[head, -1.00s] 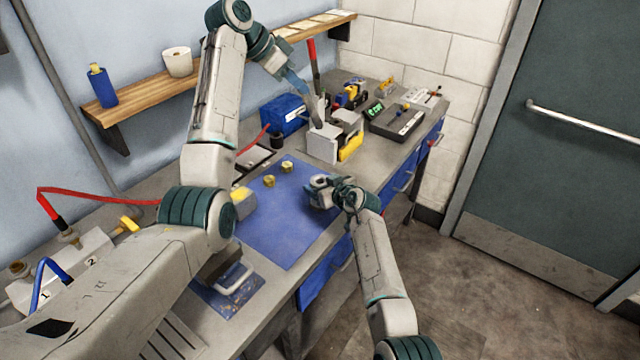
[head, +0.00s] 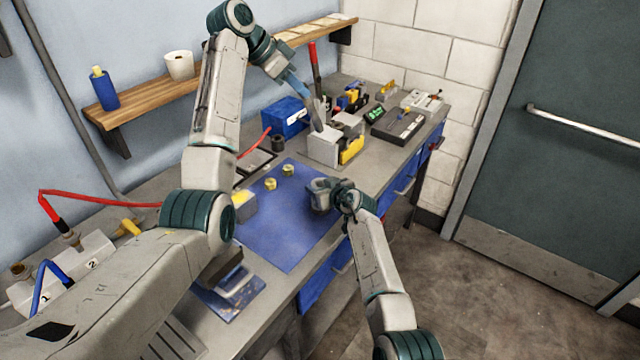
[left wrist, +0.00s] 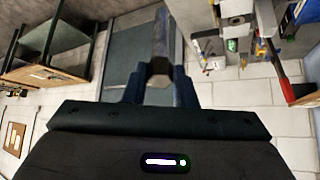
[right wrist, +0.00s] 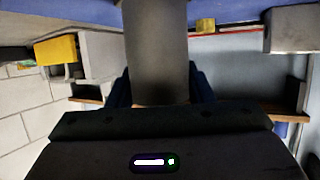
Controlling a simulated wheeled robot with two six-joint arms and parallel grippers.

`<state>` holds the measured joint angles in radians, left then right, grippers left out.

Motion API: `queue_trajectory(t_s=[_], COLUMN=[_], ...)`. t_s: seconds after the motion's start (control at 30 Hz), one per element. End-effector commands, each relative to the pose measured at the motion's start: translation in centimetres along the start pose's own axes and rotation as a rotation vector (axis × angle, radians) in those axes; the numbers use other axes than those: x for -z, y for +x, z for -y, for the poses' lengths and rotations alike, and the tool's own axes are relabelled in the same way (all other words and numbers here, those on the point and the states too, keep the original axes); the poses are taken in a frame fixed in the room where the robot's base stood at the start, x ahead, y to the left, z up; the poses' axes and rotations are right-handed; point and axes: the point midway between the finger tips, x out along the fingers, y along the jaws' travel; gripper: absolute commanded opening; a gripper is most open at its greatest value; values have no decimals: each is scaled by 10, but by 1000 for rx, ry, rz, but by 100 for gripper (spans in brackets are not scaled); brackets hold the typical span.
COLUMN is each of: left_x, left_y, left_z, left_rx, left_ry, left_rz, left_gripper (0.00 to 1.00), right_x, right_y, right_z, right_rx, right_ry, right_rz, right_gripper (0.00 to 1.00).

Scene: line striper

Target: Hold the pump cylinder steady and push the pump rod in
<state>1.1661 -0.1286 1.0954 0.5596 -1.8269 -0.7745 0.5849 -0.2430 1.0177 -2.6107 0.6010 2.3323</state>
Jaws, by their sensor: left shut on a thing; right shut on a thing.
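My left gripper (head: 292,82) is shut on a long grey piece, seemingly the pump rod (head: 316,116). It slants down in front of the grey block on the bench. In the left wrist view the rod (left wrist: 161,45) runs away between the fingers. My right gripper (head: 338,193) is shut on a short grey cylinder, seemingly the pump cylinder (head: 319,190), over the right edge of the blue mat. In the right wrist view the cylinder (right wrist: 157,50) fills the space between the fingers. Rod and cylinder are apart, the rod higher and farther back.
The blue mat (head: 285,235) is largely clear, with two small yellow fittings (head: 271,184) on it. A grey block with a yellow part (head: 351,150) stands behind it. A blue box (head: 285,117) and a black device (head: 398,125) stand farther back. A red-handled lever (head: 314,62) rises there.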

Motion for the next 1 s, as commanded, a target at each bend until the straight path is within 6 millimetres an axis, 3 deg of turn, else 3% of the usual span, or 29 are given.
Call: queue_trajectory(t_s=[0.17, 0.4, 0.6, 1.0], left_x=[-1, -10, -19, -31], left_y=[16, 68, 100, 116], left_z=[0, 0, -3, -3], left_rx=[38, 172, 251, 265], left_ry=[-48, -254, -417, -454], left_rz=[39, 202, 321, 342], left_gripper=[5, 5, 5, 5], right_x=[0, 0, 0, 0], right_y=[0, 0, 0, 0], right_z=[0, 0, 0, 0], right_rx=[0, 0, 0, -1], right_ry=[1, 0, 0, 0], right_rz=[0, 0, 0, 0], right_gripper=[0, 0, 0, 0])
